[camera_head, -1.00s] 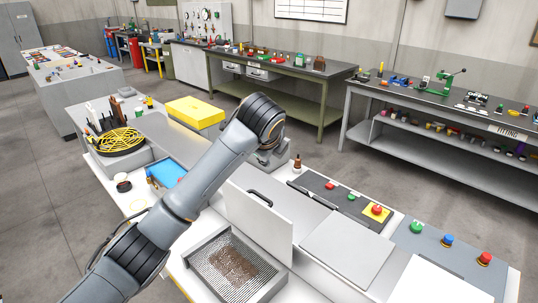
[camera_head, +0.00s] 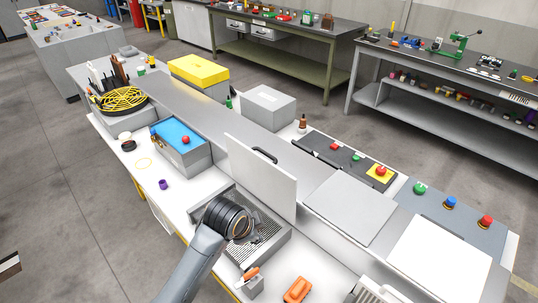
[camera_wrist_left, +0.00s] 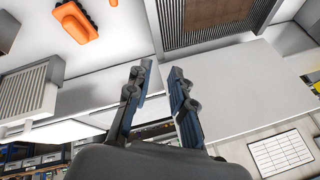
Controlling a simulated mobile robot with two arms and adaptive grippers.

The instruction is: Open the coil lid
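A pale flat lid (camera_head: 262,178) with a dark handle (camera_head: 265,155) near its top stands upright at the back edge of a mesh tray (camera_head: 273,243) in the head view. The wrist view shows the tray (camera_wrist_left: 215,18) with brown material, and a plain grey panel (camera_wrist_left: 235,90) beside it that looks like the lid. My left gripper (camera_wrist_left: 159,68) has its fingers apart with nothing seen between them. In the head view my left wrist is in front of the lid, over the tray, and hides part of it; the fingers are mostly hidden there. My right gripper is not in view.
An orange piece (camera_head: 297,290) lies near the tray; it also shows in the wrist view (camera_wrist_left: 82,20). A flat grey panel (camera_head: 350,208) and a white panel (camera_head: 440,258) lie to the right. A blue-topped box (camera_head: 182,150) stands left. Buttons line the back right.

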